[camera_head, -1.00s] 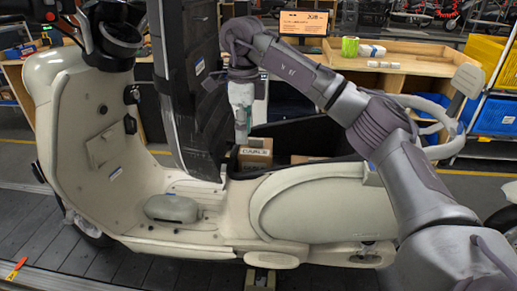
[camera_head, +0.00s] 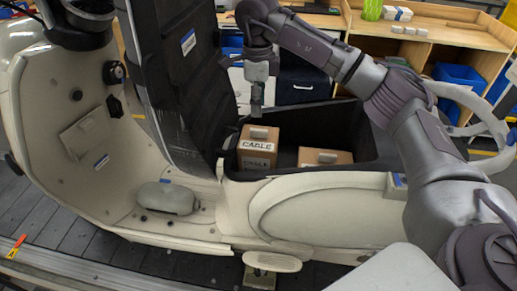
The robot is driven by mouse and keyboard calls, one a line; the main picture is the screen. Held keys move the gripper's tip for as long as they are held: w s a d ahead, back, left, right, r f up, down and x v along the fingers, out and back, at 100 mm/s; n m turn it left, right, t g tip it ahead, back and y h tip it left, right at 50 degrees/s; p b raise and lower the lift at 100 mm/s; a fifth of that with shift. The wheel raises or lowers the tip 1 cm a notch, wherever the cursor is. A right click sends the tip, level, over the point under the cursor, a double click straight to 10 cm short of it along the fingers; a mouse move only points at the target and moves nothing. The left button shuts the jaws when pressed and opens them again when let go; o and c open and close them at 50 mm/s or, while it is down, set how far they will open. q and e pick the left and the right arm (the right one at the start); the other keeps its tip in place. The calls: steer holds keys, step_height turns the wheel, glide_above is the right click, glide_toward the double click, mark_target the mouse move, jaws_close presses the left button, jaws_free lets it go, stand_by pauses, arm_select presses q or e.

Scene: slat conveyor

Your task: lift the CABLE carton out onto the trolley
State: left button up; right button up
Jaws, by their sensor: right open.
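The CABLE carton (camera_head: 257,153) is a small brown box with a white label and a pale grip on its top. It stands upright at the front left of the open under-seat bin (camera_head: 372,149) of the cream scooter. My right gripper (camera_head: 256,112) points down just above the carton's top grip, apart from it as far as I can see, open and empty. My left gripper is out of view. I see no trolley that I can make out for sure.
A second brown carton (camera_head: 325,157) with a pale grip lies right of the CABLE carton in the bin. The raised black seat (camera_head: 182,85) stands close left of my right gripper. A wooden bench (camera_head: 430,38) stands behind.

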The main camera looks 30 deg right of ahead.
mark_target(259, 129)
steer(key=shift+w+d+f, duration=0.15)
steer(key=shift+f, duration=0.5)
steer(key=shift+w+d+f, duration=0.1)
steer(key=shift+d+f, duration=0.05)
steer(key=shift+f, duration=0.45)
steer(key=shift+s+a+f+p, duration=0.1)
steer(key=shift+s+f+p, duration=0.05)
steer(key=shift+f+p, duration=0.4)
steer(key=shift+s+a+f+p, duration=0.15)
steer(key=shift+f+p, duration=0.25)
steer(key=shift+p, duration=0.25)
step_height(259, 129, down, 2)
steer(key=shift+f+p, duration=0.25)
steer(key=shift+p, duration=0.3)
steer(key=shift+d+f, duration=0.1)
steer(key=shift+f, duration=0.45)
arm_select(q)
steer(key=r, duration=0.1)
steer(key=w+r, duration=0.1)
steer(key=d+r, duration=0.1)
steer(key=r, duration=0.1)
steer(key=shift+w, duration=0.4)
arm_select(e)
jaws_close()
